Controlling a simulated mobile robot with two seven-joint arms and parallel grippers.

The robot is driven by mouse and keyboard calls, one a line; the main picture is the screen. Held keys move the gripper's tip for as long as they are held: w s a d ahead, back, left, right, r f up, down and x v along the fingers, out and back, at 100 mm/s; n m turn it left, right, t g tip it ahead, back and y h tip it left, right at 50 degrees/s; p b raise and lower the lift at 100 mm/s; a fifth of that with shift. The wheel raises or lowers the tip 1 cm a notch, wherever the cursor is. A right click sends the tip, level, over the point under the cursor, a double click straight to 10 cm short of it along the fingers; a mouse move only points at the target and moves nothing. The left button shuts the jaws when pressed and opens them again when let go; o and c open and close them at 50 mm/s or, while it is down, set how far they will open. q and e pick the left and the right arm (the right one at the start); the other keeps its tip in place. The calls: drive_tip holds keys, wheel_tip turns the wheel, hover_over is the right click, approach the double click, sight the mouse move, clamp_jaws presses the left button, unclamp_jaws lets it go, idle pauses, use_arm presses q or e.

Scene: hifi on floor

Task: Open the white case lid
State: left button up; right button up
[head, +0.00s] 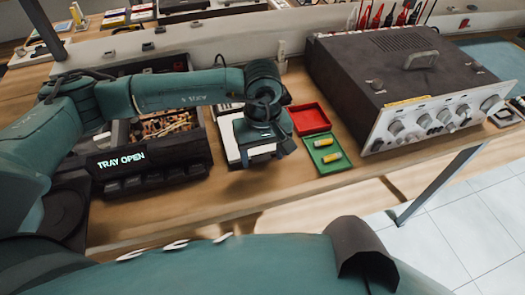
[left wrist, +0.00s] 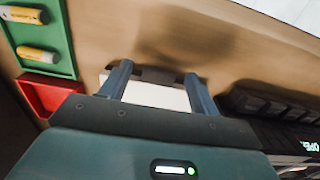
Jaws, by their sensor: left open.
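The white case (head: 230,145) lies on the wooden bench between the black tray unit and the small red and green box. My left gripper (head: 262,160) is over it and hides much of it in the head view. In the left wrist view, my left gripper (left wrist: 160,92) is open, with its two fingers apart. Part of the white case (left wrist: 158,95) shows between and behind the fingers. I cannot tell whether the fingers touch it. The lid's seam is hidden. My right gripper is in neither view.
A black unit (head: 150,165) reading "TRAY OPEN" stands left. An open box with a red half (head: 309,118) and a green half (head: 317,148) holding two yellow cylinders lies right. A large grey instrument (head: 400,75) stands farther right. The bench's front edge is close.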

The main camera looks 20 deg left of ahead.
use_arm(q)
drive_tip(key=shift+c, duration=0.3)
clamp_jaws()
drive_tip(key=shift+r, duration=0.15)
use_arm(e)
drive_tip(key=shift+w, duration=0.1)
